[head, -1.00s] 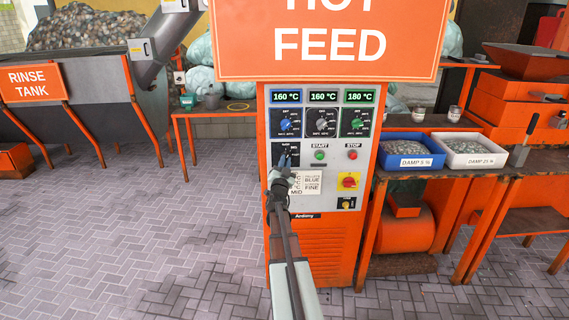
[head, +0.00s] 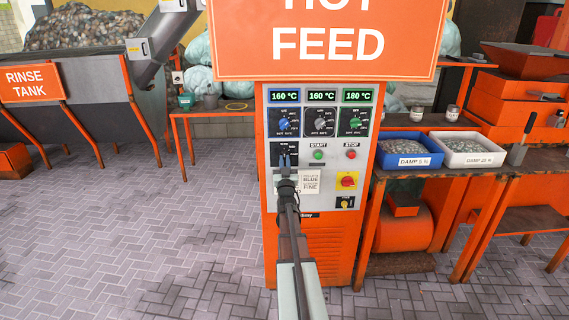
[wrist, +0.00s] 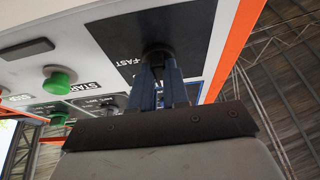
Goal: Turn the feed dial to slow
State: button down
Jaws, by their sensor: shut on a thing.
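The feed dial (wrist: 157,52) is a dark knob on a black plate on the orange-and-white control cabinet. In the wrist view the plate (wrist: 120,38) carries the word FAST on the left; other markings are hidden or unreadable. My gripper (wrist: 163,65) has its two blue fingers shut on the dial. In the head view my gripper (head: 285,162) reaches the plate at the left of the panel, below the blue temperature dial. My gripper hides the dial there, so I cannot tell where its pointer stands.
Right of the feed plate are a green START button (head: 319,155) and a red STOP button (head: 351,154). Three temperature dials sit above. A red-and-yellow switch (head: 347,181) and a small printed card (head: 311,184) are lower. A bench with blue (head: 437,155) and white trays stands right.

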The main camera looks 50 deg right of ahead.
jog(key=c, duration=1.1)
grip_release()
jog(key=v, duration=1.3)
jog(key=shift+s+a+f, duration=0.2)
jog(key=shift+s+a, duration=0.05)
jog(key=shift+s, duration=0.05)
